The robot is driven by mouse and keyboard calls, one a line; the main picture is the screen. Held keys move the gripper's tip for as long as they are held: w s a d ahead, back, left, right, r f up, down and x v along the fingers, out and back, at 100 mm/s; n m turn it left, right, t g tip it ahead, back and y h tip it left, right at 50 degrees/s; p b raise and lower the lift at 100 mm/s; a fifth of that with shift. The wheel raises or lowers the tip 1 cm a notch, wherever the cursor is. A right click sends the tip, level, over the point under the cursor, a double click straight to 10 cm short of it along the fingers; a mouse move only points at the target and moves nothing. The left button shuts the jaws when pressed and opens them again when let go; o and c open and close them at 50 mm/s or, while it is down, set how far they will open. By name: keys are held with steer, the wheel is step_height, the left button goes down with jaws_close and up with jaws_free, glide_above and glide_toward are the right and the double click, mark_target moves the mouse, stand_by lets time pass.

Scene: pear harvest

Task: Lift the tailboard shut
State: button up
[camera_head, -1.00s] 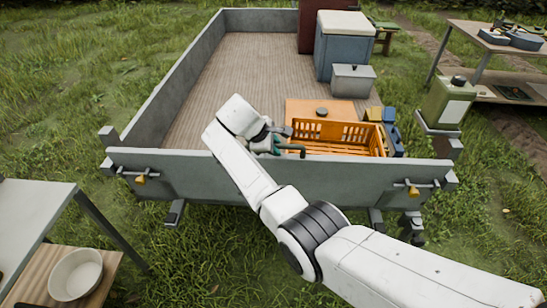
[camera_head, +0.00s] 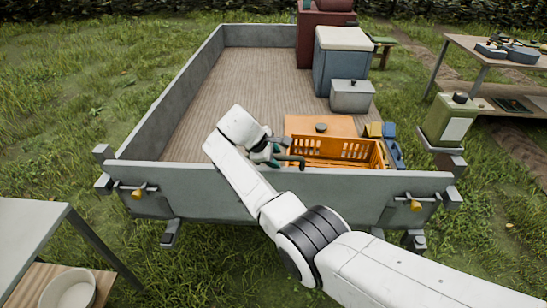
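The grey tailboard (camera_head: 270,195) stands upright, or nearly so, across the near end of the trailer. Each end carries a latch with a yellow piece, the left latch (camera_head: 137,193) and the right latch (camera_head: 415,205). Whether they are engaged I cannot tell. My white arm reaches over the tailboard, hiding part of its middle. My gripper (camera_head: 284,158) is at the board's top edge, on its trailer-bed side. Dark green pieces show at its tip; whether they are fingers or something held, and whether they touch the board, I cannot tell.
An orange crate (camera_head: 338,149) sits in the bed close behind the tailboard, right of my gripper. A blue-grey bin (camera_head: 341,62) and grey box (camera_head: 352,96) stand farther back. A green can (camera_head: 450,120) stands outside on the right. A table (camera_head: 30,230) is at near left.

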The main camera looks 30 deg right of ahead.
steer(key=shift+s+a, duration=0.1)
steer(key=v, duration=1)
steer(key=shift+a+r+b, duration=0.15)
steer(key=shift+r+b, duration=0.15)
steer(key=shift+r, duration=0.05)
steer(key=s+f+m+y, duration=0.3)
steer(key=s+f+m, duration=0.2)
steer(key=s+f, duration=1.4)
steer(key=s+m+y, duration=0.1)
steer(key=s, duration=0.7)
steer(key=s+a+f+m+y, duration=0.1)
steer(key=s+m, duration=0.1)
steer(key=s, duration=0.7)
steer(key=s+a+m+y, duration=0.1)
steer(key=s+m, duration=0.1)
steer(key=s, duration=0.6)
steer(key=shift+s+a+f, duration=0.15)
steer(key=shift+s, duration=0.15)
